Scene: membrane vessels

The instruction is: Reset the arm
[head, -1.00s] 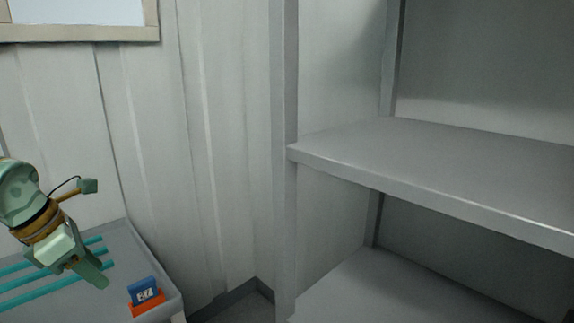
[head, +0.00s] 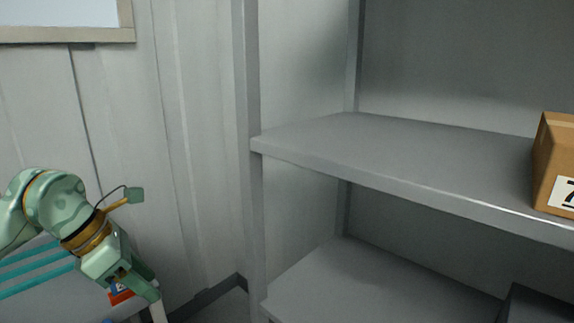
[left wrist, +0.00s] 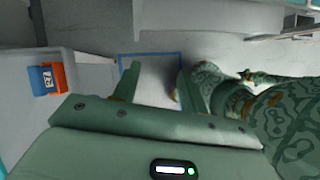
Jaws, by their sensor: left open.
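My left gripper (head: 148,286) is at the lower left of the head view, pointing down and to the right. Its jaws are apart with nothing between them. In the left wrist view the two green fingers of this gripper (left wrist: 157,86) stand wide apart over a pale, blue-edged patch of floor. I cannot make out my right gripper in either view.
A grey tray-like surface (head: 62,300) with teal bars lies behind my left arm. An orange and blue numbered piece (head: 120,295) on it is partly hidden by the gripper. A grey shelf unit (head: 400,160) fills the right; a numbered cardboard box (head: 556,165) stands on its upper shelf.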

